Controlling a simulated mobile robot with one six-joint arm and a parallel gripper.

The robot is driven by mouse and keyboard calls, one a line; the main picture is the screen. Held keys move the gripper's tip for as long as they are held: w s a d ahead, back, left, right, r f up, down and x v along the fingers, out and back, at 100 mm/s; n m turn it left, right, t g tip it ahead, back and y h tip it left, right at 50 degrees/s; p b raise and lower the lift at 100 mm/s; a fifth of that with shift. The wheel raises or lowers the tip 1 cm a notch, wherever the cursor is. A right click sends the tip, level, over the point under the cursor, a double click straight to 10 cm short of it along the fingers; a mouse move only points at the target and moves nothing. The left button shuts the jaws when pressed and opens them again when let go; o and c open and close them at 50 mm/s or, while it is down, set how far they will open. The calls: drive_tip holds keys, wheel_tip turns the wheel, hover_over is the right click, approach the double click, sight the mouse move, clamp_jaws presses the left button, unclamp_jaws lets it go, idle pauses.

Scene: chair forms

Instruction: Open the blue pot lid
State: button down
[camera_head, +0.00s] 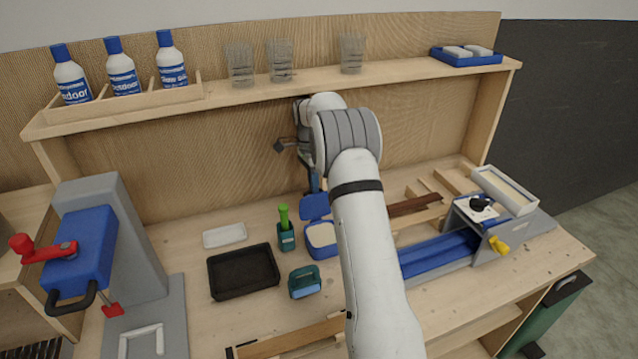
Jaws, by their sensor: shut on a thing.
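The blue pot (307,240) stands on the workbench, just left of my forearm. Its pale inside shows from above, and my arm hides part of its right side. The blue lid (315,206) is tilted up at the pot's back edge, off the opening. My gripper (313,186) points down at the lid's upper edge and is shut on it. The fingertips are small and partly hidden by my arm, so the exact grip is hard to see.
Left of the pot are a dark green holder with a green-handled tool (285,230), a teal block (304,282), a black tray (243,272) and a white dish (224,235). A blue-and-grey vise (440,255) stands right. A shelf (310,85) with bottles and glasses spans the back.

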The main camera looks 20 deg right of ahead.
drive_tip(key=w+f, duration=0.1)
drive_tip(key=w+f+p, duration=0.1)
drive_tip(key=w, duration=0.1)
drive_tip(key=shift+w+a+f, duration=0.1)
drive_tip(key=shift+w+f, duration=0.15)
drive_tip(key=shift+f, duration=0.15)
drive_tip(key=shift+w, duration=0.15)
idle(0.4)
drive_tip(key=c, duration=1.5)
unclamp_jaws()
drive_tip(key=shift+w+f, duration=0.15)
drive_tip(key=shift+w, duration=0.1)
